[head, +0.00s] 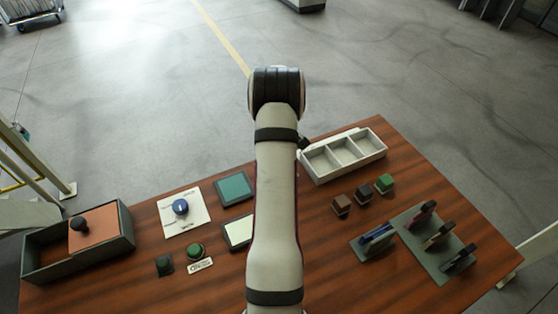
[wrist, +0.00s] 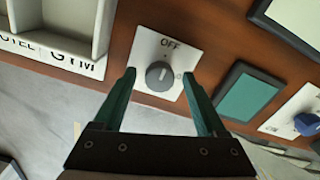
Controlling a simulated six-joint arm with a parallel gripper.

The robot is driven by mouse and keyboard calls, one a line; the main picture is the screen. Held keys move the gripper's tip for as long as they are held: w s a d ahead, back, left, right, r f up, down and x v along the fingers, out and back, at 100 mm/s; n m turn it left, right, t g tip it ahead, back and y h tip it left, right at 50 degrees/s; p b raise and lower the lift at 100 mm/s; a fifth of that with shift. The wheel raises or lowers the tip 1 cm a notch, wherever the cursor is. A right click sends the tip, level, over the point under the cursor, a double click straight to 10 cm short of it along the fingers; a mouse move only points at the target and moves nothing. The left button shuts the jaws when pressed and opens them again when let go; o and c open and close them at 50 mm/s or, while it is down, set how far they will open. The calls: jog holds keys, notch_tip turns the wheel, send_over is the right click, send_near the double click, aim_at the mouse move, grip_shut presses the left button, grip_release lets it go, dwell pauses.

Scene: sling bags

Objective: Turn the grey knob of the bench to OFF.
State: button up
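The grey knob (wrist: 159,76) sits on a white square plate (wrist: 148,47) in the wrist view. The word OFF is printed above the knob on the plate, with small marks around the knob. A small light line shows on the knob, but its exact direction is too small to tell. My gripper (wrist: 158,72) is open, with one green finger on each side of the knob and a gap between each finger and the knob. In the head view my arm hides the grey knob and my fingers.
A blue knob (head: 180,207) is on another white plate to the left of my arm. A teal panel (wrist: 248,93) lies between the two knob plates. A white compartment tray (head: 345,155) stands right of my arm. Small blocks and a rack are at the right.

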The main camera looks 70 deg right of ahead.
notch_tip(320, 180, up, 16)
dwell(0.5)
jog(key=shift+f, duration=0.1)
jog(key=w+a+r, duration=0.3)
jog(key=w+a, duration=0.1)
jog(key=a, duration=0.5)
jog(key=w+a+r, duration=0.2)
jog(key=w+a, duration=0.2)
jog(key=a, duration=0.5)
jog(key=w+a+r, duration=0.3)
jog(key=a, duration=0.7)
jog(key=s+a+f+y, duration=0.1)
jog(key=s+a, duration=0.5)
jog(key=a, duration=0.4)
jog(key=s+a+f, duration=0.2)
jog(key=s+a, duration=0.5)
jog(key=a, duration=0.3)
jog(key=shift+a+f+y, duration=0.3)
jog(key=shift+a+y, duration=0.05)
jog(key=shift+y, duration=0.05)
